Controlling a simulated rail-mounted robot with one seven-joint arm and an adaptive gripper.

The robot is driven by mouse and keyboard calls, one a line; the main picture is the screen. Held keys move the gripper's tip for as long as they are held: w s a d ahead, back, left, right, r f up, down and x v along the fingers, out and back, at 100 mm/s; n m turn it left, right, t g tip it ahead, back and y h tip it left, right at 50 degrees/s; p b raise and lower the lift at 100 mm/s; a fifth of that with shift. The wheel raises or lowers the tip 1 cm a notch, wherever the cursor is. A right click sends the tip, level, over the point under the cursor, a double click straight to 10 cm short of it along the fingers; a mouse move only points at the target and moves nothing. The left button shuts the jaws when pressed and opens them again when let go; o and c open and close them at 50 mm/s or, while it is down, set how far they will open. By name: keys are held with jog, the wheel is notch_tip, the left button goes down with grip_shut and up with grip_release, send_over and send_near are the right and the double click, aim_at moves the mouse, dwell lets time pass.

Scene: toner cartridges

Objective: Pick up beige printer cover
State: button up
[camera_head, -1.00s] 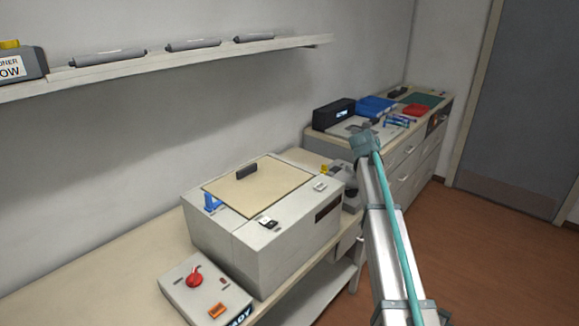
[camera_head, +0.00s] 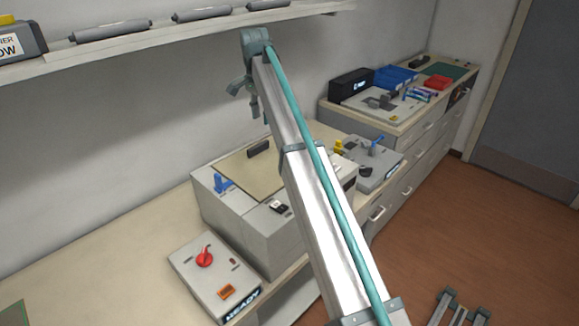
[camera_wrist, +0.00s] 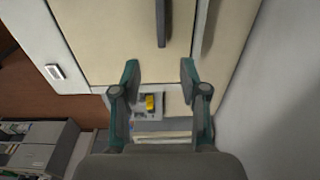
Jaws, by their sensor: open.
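The beige printer cover (camera_head: 237,172) lies flat on top of the light grey printer (camera_head: 270,235), with a dark upright handle (camera_head: 258,149) on it. My arm hides its right part in the head view. In the wrist view the cover (camera_wrist: 105,35) fills the upper middle, and its dark handle (camera_wrist: 162,22) runs lengthwise near the top. My gripper (camera_head: 254,100) is raised above the cover, pointing down. In the wrist view my gripper (camera_wrist: 160,72) is open and empty, its fingers apart, with the handle beyond the fingertips.
A wall shelf (camera_head: 200,40) with several grey cylinders runs close behind my gripper. A blue lever (camera_head: 223,183) stands at the printer's left. A control box with a red knob (camera_head: 204,257) sits in front. A back counter holds blue bins (camera_head: 395,77).

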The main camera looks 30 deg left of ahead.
aim_at(258, 145)
jog(key=shift+s+a+f+g, duration=0.15)
jog(key=shift+s+a+f, duration=0.1)
jog(key=shift+s, duration=0.3)
jog(key=shift+s+a+f+g, duration=0.15)
jog(key=shift+s+a+f, duration=0.1)
jog(key=shift+s, duration=0.25)
jog(key=shift+w+d+f+p, duration=0.1)
jog(key=shift+f+p, duration=1.85)
jog(key=shift+f, duration=3.15)
grip_shut()
